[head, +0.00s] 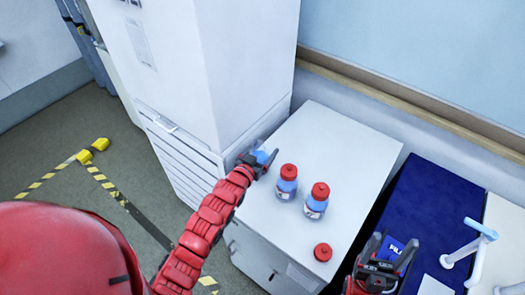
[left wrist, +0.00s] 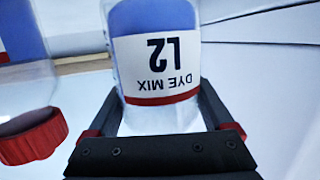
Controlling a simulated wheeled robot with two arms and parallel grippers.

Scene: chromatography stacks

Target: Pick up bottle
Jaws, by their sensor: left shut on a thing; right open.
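My left gripper (head: 260,158) is shut on a bottle with blue contents, of which only a small blue part shows in the head view. In the left wrist view this held bottle (left wrist: 155,70) sits between the fingers, its label "DYE MIX L2" upside down in the picture. Its cap end is hidden behind the gripper. Two more blue bottles with red caps, a left one (head: 287,182) and a right one (head: 316,202), stand upright on the white cabinet top. My right gripper (head: 394,248) is open and empty at the lower right.
A round red cap (head: 323,252) lies on the white cabinet top (head: 335,140) near its front. A tall white cabinet (head: 240,70) rises beside the left gripper. A blue surface (head: 430,195) at right carries a white stand (head: 470,245) and a white sheet (head: 434,286).

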